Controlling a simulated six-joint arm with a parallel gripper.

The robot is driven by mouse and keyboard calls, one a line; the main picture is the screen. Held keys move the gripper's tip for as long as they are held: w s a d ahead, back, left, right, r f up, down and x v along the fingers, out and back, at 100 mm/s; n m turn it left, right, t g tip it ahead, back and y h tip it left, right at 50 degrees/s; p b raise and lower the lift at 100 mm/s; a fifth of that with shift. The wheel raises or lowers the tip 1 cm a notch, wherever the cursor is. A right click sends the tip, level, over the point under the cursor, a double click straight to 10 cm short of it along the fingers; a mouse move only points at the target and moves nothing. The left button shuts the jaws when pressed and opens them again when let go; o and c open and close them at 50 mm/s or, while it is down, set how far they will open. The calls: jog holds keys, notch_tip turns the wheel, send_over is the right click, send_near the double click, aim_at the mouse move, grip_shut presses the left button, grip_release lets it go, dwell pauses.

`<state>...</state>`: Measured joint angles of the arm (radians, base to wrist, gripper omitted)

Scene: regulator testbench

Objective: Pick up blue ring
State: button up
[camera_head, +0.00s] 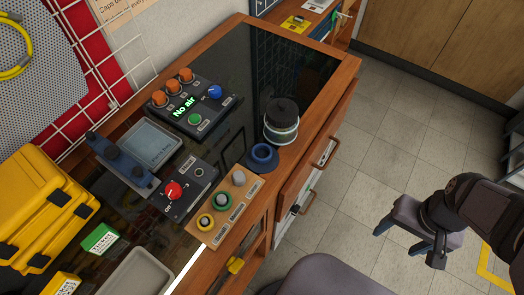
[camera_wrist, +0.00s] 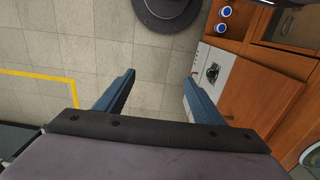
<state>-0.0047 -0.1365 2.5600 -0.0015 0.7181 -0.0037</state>
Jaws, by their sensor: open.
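The blue ring (camera_head: 263,157) lies on the bench's right edge, just in front of a dark jar (camera_head: 282,121) with a black top. My gripper (camera_head: 430,250) is at the far right over the floor, well away from the blue ring. In the wrist view my gripper (camera_wrist: 157,95) is open, with only floor tiles between its fingers. The blue ring is not identifiable there.
A "No air" control box (camera_head: 190,104), a box with a red knob (camera_head: 178,187) and a grey-blue device (camera_head: 125,160) stand on the bench. Yellow cases (camera_head: 40,205) are at the left. A grey seat (camera_head: 335,278) stands beside the bench. The floor between bench and gripper is mostly clear.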

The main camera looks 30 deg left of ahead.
notch_tip(320, 180, up, 7)
jog(key=n+p, duration=0.9)
jog(key=p, duration=0.3)
send_over(262, 155)
jog(key=s+d, duration=0.3)
jog(key=d, duration=0.1)
jog(key=shift+w+a+r+h, duration=0.1)
jog(key=shift+w+a+h, duration=0.1)
jog(key=shift+w+h, duration=0.1)
jog(key=w+a+r+m, duration=0.2)
jog(key=a+r+m, duration=0.1)
jog(key=r+m, duration=0.1)
jog(key=shift+w+a+r+m, duration=0.2)
jog(key=shift+a+m, duration=0.15)
jog(key=shift+m, duration=0.55)
jog(key=shift+f+p, duration=1.55)
jog(key=shift+f, duration=2.1)
